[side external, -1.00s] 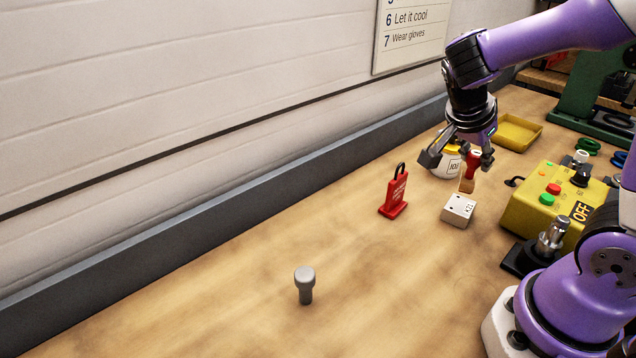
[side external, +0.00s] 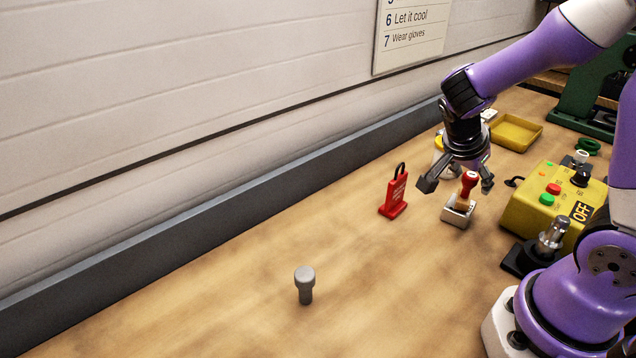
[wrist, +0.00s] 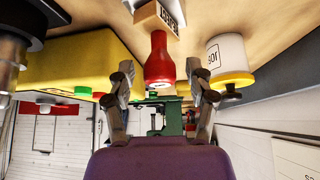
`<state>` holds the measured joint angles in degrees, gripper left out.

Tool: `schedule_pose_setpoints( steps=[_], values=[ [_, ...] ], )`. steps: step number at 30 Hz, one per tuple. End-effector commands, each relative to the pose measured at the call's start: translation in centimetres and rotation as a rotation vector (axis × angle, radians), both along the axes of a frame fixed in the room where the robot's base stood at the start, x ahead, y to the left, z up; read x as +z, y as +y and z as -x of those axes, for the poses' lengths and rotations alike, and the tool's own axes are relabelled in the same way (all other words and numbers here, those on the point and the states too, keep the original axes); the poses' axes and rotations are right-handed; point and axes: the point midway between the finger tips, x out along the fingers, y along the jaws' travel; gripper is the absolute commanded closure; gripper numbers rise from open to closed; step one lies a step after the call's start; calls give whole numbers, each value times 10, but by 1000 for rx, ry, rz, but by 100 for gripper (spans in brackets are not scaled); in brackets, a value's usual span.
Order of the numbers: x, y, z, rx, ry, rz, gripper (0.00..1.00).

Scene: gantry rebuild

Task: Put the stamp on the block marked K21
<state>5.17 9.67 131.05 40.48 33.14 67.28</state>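A stamp with a red handle (side external: 468,181) and a pale wooden lower part stands roughly upright over the white block (side external: 451,215). Its foot appears to rest on the block's top; exact contact is hard to tell. In the wrist view, the stamp (wrist: 158,62) is between my fingers, with a gap on each side. My gripper (side external: 458,184) is open around the upper part of the stamp.
A yellow control box (side external: 530,205) is close on the right. A white jar with yellow (wrist: 228,55) is beside the stamp. A yellow tray (side external: 515,133) is behind; a grey peg (side external: 305,285) stands in front.

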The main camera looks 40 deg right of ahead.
Motion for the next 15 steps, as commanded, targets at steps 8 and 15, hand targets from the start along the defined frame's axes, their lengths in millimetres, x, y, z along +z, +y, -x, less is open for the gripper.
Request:
schedule_pose_setpoints(
  steps=[8,15],
  values=[
    [2,0,0,0,-2,0,37],
    [35,21,-5,7,-9,1,37]
  ],
)
